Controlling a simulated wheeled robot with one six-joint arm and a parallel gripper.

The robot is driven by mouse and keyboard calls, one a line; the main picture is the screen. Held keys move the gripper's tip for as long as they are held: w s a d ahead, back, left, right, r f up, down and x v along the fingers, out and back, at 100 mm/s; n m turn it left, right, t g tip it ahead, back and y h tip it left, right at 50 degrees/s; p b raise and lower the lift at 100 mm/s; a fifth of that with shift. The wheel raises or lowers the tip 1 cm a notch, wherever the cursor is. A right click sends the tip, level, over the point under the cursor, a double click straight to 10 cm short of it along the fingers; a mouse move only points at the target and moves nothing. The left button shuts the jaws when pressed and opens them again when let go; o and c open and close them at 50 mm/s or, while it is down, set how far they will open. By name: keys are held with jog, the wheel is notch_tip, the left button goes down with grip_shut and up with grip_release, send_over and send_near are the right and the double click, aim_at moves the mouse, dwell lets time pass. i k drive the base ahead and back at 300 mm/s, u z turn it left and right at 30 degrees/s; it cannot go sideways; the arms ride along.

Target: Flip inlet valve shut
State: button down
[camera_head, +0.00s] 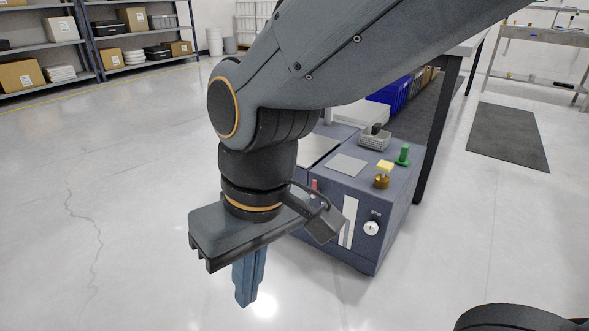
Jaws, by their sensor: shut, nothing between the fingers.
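A blue-grey machine cabinet (345,215) stands on the floor right of centre. On its top is a brass fitting with a yellow handle (384,168). Behind it stands a green fitting (403,156). A small red part (314,186) shows at the cabinet's left edge, partly behind my arm. No readable label shows which of these is the inlet valve. My gripper (246,293) points down over the floor, left of the cabinet and apart from it. Its fingers are shut with nothing between them.
A workbench with a dark leg (435,130) stands close behind right. Shelves with boxes (95,40) are far left. The floor at left is clear.

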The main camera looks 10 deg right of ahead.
aim_at(314, 182)
jog(key=k, duration=0.4)
jog(key=z, duration=0.35)
jog(key=i, duration=1.35)
jog(key=u, duration=0.1)
